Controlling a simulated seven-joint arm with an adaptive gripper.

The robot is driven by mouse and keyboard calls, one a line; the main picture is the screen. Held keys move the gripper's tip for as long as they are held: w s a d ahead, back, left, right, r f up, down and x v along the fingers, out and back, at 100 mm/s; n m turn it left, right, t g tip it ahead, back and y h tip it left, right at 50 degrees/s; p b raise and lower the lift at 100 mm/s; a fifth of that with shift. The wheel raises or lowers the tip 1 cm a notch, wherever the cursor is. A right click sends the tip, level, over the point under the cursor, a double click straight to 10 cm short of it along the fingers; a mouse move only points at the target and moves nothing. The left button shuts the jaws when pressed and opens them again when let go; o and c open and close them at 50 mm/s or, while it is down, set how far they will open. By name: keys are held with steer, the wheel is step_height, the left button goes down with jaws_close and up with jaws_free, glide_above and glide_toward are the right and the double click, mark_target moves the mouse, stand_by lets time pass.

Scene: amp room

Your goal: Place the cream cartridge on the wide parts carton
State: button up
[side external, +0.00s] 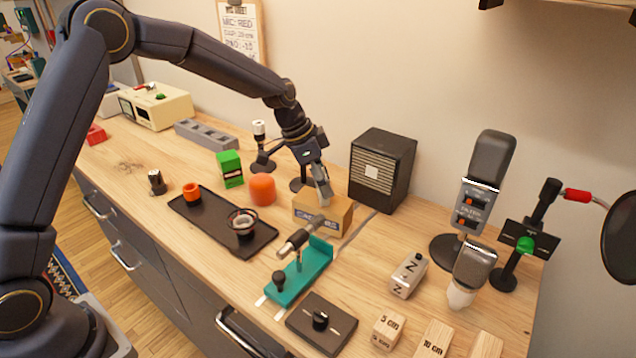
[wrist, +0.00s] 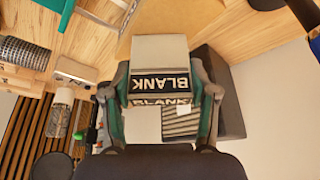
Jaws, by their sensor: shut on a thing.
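The cream cartridge (wrist: 160,50), with black "BLANK" labels, sits between the two fingers of my gripper (wrist: 162,90) in the wrist view. My gripper is shut on it. In the side view my gripper (side external: 323,194) points down at the top of the tan parts carton (side external: 335,215), and the cartridge is mostly hidden there by the fingers. The carton also shows in the wrist view as a tan surface (wrist: 200,17) behind the cartridge. I cannot tell whether the cartridge touches the carton's top.
A dark speaker cabinet (side external: 382,170) stands behind the carton to the right. An orange rounded object (side external: 262,189) is at its left. A teal fixture (side external: 300,276) stands in front, beside a black tray (side external: 205,222). A large microphone (side external: 487,180) stands to the right.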

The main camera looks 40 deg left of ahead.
steer(key=o, duration=1.2)
steer(key=shift+f, duration=0.1)
steer(key=s+a+r+n+y, duration=0.1)
steer(key=s+a+r, duration=0.1)
steer(key=s+r, duration=0.45)
steer(key=s+a+r+n, duration=0.15)
steer(key=s+r, duration=0.25)
steer(key=r, duration=0.5)
steer(key=s+a+n, duration=0.1)
steer(key=s+n, duration=0.1)
steer(key=s, duration=0.5)
steer(key=s+a+n+t+y, duration=0.1)
steer(key=s+a+n, duration=0.1)
steer(key=s, duration=0.6)
steer(key=s+a+f+n+t+y, duration=0.1)
steer(key=s+n, duration=0.1)
steer(key=s, duration=0.5)
steer(key=shift+s+a+n, duration=0.25)
